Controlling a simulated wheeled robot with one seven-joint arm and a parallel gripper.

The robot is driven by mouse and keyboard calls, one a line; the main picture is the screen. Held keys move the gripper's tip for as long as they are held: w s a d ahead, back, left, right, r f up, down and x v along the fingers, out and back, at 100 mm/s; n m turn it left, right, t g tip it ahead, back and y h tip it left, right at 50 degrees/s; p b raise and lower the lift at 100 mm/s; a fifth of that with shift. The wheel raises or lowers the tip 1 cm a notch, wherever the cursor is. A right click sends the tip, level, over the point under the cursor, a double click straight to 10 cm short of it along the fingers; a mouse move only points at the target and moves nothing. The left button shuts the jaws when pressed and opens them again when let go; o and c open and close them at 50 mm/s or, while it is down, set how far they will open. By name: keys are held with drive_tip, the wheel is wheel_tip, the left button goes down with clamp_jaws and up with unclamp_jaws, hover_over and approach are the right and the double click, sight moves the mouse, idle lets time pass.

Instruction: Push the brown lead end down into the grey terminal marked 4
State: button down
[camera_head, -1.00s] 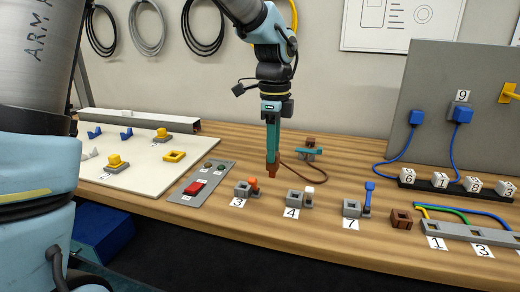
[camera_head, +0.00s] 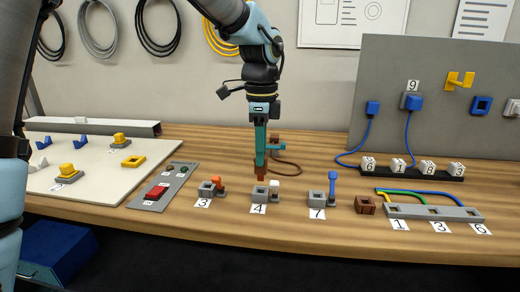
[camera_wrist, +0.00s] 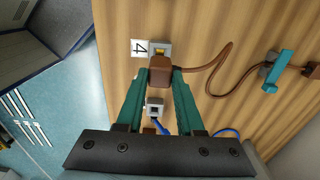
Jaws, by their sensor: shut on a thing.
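My gripper (camera_head: 261,166) has teal fingers shut on the brown lead end (camera_head: 261,172), which points down. In the wrist view the brown lead end (camera_wrist: 160,70) sits between the two fingertips (camera_wrist: 160,74). The grey terminal marked 4 (camera_head: 259,194) stands on the table, with a white lever (camera_head: 274,187) at its right. In the head view the lead end is at the terminal's upper back edge. In the wrist view it covers part of terminal 4 (camera_wrist: 153,47); a yellowish opening still shows. I cannot tell whether its tip is inside. The brown cable (camera_wrist: 222,70) runs off to the right.
Terminal 3 (camera_head: 207,189) with an orange lever is to the left, and terminal 7 (camera_head: 317,199) with a blue lever to the right. A brown block (camera_head: 365,204) lies farther right. A teal clamp (camera_head: 277,147) stands behind.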

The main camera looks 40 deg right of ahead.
sight(261, 169)
drive_tip(key=shift+f, duration=0.15)
idle(0.3)
drive_tip(key=shift+f+b, duration=0.55)
drive_tip(key=shift+f, duration=0.5)
drive_tip(key=shift+f+b, duration=0.45)
drive_tip(key=shift+f, duration=0.95)
idle(0.6)
drive_tip(key=shift+c, duration=2.3)
unclamp_jaws()
wheel_tip(261, 169, up, 11)
drive_tip(key=shift+f, duration=0.1)
